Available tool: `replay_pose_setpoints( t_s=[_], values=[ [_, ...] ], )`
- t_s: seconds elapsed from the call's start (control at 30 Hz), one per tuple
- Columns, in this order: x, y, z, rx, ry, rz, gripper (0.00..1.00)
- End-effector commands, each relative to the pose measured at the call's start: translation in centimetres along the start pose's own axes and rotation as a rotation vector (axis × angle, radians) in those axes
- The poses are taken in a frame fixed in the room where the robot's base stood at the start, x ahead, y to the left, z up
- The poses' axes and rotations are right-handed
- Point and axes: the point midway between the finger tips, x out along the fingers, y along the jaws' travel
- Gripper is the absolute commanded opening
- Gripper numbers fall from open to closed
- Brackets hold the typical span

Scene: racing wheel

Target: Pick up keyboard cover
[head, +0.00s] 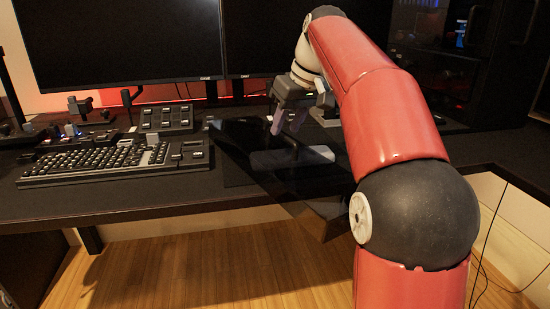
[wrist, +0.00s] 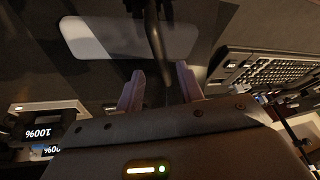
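A dark, see-through panel (head: 238,150), which looks like the keyboard cover, lies right of the keyboard and seems to reach past the desk's front edge. A dark curved bar (wrist: 154,45), perhaps its handle, runs toward the space between my fingertips in the wrist view. My gripper (head: 288,122) is above the panel, pointing down. In the wrist view my gripper (wrist: 158,82) has its two fingers apart with nothing clamped. Whether the bar is between the fingers or beyond them I cannot tell. My arm hides part of the panel's right side.
The black keyboard (head: 100,160) lies on the desk at left, with a block of keys (head: 166,118) behind it. A grey rounded pad (head: 292,158) shows under my gripper, and also in the wrist view (wrist: 130,38). Two monitors (head: 120,40) stand behind. A dark computer case (head: 480,70) is at right.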

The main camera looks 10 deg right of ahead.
Motion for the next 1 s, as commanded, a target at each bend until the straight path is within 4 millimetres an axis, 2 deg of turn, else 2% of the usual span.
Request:
replay_pose_setpoints(
  t_s=[0.03, 0.2, 0.5, 0.8, 1.0],
  values=[
    [1.2, -0.3, 0.4, -0.001, -0.001, -0.001, 0.37],
    [3.3, -0.4, 0.5, 0.000, -0.002, 0.000, 0.37],
    [3.7, -0.4, 0.4, 0.000, 0.000, 0.001, 0.37],
    [3.7, -0.4, 0.4, 0.000, 0.000, 0.001, 0.00],
    [3.7, -0.4, 0.3, 0.000, 0.001, 0.001, 0.00]
  ],
)
